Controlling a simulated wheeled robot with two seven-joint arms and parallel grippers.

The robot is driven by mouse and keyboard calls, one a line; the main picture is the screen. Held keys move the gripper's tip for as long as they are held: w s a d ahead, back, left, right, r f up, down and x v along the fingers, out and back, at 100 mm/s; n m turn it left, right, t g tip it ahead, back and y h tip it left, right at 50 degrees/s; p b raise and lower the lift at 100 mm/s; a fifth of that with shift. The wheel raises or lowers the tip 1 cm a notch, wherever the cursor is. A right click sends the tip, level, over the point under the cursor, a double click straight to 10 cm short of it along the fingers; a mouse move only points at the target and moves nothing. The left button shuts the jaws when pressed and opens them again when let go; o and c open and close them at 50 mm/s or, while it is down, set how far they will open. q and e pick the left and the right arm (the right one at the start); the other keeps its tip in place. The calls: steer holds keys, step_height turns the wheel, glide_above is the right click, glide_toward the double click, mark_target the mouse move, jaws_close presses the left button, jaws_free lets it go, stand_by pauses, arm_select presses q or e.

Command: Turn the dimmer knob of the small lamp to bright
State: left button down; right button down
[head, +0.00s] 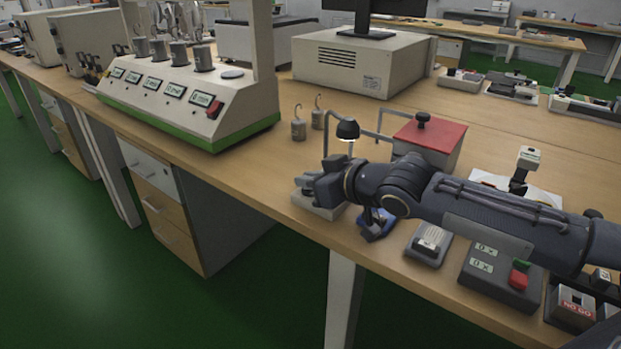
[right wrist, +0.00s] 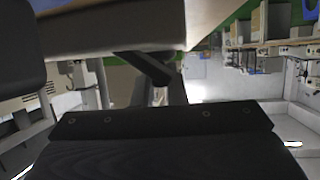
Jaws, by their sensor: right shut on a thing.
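The small lamp (head: 347,130) stands near the table's front edge, with a dark round head, a thin grey post and a pale base (head: 317,207). The lamp head is lit underneath. My right gripper (head: 312,186) reaches in from the right, low over the lamp base, and is shut. The dimmer knob is hidden by the fingers, which close at its place on the base. Which way the knob points cannot be seen. In the right wrist view dark gripper parts (right wrist: 160,120) fill the foreground and the knob does not show. My left gripper is not in view.
A grey box with a red lid (head: 430,137) stands behind my right arm. Two metal weights (head: 298,128) stand left of the lamp. A blue-and-dark object (head: 376,224), a control box with a red switch (head: 500,272) and a large tester (head: 190,95) are nearby.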

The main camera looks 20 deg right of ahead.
steer(key=c, duration=1.5)
jaws_free()
steer(key=shift+s, duration=0.1)
steer(key=shift+o, duration=0.2)
steer(key=shift+s+d+r+p, duration=0.25)
steer(key=shift+s+d+p, duration=0.05)
steer(key=shift+s+p, duration=0.05)
steer(key=p+v, duration=0.2)
steer(key=v, duration=0.3)
steer(key=shift+s, duration=0.15)
steer(key=shift+p+v, duration=0.3)
steer(key=shift+v, duration=0.5)
